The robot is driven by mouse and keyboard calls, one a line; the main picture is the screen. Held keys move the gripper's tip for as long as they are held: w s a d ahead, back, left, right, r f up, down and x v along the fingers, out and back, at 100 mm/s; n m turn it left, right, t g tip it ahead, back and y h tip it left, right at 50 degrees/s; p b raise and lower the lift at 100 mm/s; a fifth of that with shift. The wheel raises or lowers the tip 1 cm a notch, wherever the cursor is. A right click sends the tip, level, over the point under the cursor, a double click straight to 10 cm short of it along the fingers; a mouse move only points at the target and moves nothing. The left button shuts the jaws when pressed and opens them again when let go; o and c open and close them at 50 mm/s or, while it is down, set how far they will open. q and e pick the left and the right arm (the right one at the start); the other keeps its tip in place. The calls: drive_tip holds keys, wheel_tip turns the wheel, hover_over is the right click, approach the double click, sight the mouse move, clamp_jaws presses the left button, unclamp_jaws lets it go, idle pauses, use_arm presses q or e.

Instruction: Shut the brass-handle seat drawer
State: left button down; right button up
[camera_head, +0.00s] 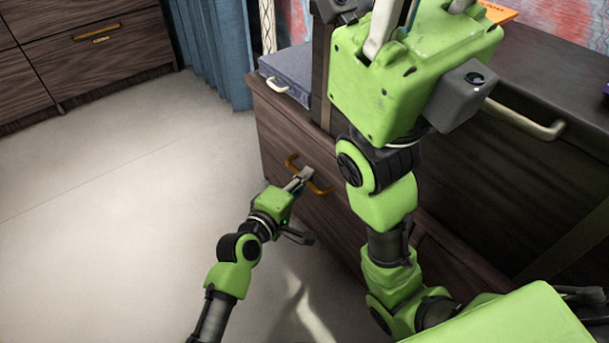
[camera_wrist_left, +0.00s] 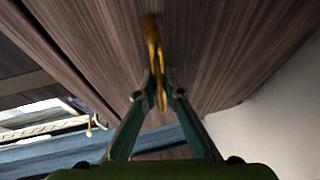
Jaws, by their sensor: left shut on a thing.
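The brass handle (camera_head: 310,174) is a curved bar on the dark wood drawer front (camera_head: 275,135), low in the seat unit in the head view. My left gripper (camera_head: 303,177) reaches it from the front left and is shut on it. In the left wrist view the two teal fingers meet on the handle (camera_wrist_left: 153,45), with the wood front (camera_wrist_left: 100,55) behind. How far the drawer stands out is hard to tell. My right gripper (camera_head: 400,75) is large and close to the head camera, pointing up; its fingertips are cut off by the top edge.
A blue-grey cushion or box (camera_head: 287,78) lies on the seat unit. A darker cabinet with a pale bar handle (camera_head: 524,122) stands at the right. Another wood drawer unit (camera_head: 100,55) and a blue curtain (camera_head: 215,50) are at the back left. The pale floor (camera_head: 120,200) is clear.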

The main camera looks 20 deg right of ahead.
use_arm(q)
drive_tip(key=shift+d, duration=0.15)
drive_tip(key=c, duration=2.4)
unclamp_jaws()
drive_tip(key=shift+s+a, duration=0.25)
drive_tip(key=shift+s, duration=0.05)
drive_tip(key=v, duration=1.1)
drive_tip(key=shift+a+r, duration=0.15)
drive_tip(key=shift+r, duration=0.1)
